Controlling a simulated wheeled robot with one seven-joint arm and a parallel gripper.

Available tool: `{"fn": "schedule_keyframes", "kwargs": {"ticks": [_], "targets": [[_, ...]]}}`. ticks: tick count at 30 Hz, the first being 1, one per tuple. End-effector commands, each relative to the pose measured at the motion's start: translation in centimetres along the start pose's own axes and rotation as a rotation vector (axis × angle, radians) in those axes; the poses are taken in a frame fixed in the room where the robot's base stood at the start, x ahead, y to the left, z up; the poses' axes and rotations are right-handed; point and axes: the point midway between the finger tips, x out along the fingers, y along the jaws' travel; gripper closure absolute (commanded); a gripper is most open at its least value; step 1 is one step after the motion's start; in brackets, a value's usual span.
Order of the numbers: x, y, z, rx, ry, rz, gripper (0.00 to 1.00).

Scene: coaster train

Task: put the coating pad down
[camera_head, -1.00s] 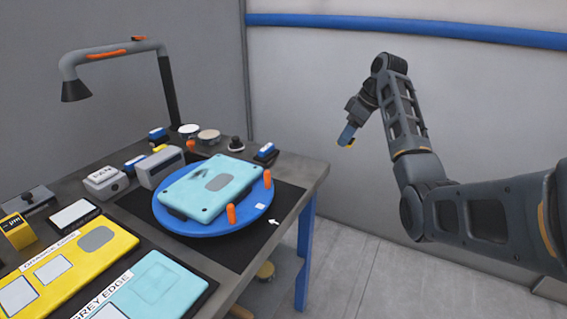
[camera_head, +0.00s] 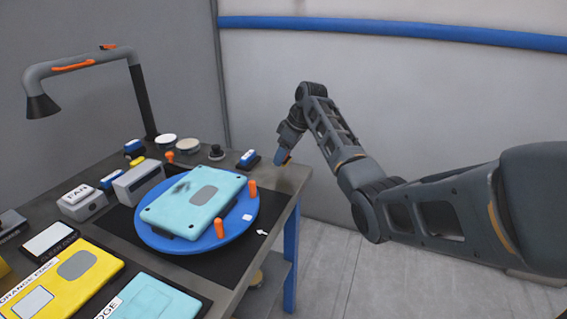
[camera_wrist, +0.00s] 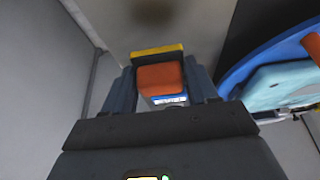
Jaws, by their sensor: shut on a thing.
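My gripper (camera_head: 283,156) is at the bare far right corner of the workbench (camera_head: 276,197). It is shut on a small block, which I take to be the coating pad. In the wrist view the pad (camera_wrist: 160,78) shows an orange body, a yellow strip along its far end and a blue-and-white label, and it sits between the two dark blue fingers. In the head view only a small orange and yellow bit of it shows. I cannot tell whether it touches the bench top.
A blue round turntable (camera_head: 232,235) with orange pegs carries a light blue panel (camera_head: 165,208), left of my gripper. A small blue-and-white block (camera_head: 249,158) lies close on the left. A lamp arm (camera_head: 80,65) stands at the back.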

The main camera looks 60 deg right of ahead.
Motion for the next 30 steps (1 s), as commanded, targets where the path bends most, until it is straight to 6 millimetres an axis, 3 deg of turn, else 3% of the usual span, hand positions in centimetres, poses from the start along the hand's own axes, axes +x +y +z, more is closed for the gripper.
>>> {"fn": "schedule_keyframes", "kwargs": {"ticks": [9,21,22,30], "targets": [[3.4,-0.1,1.4,0.000,-0.001,-0.002,0.66],[4.0,0.0,1.6,0.000,0.001,0.000,0.66],[4.0,0.0,1.6,0.000,0.000,0.000,0.41],[3.9,0.0,1.6,0.000,0.000,0.000,0.16]]}}
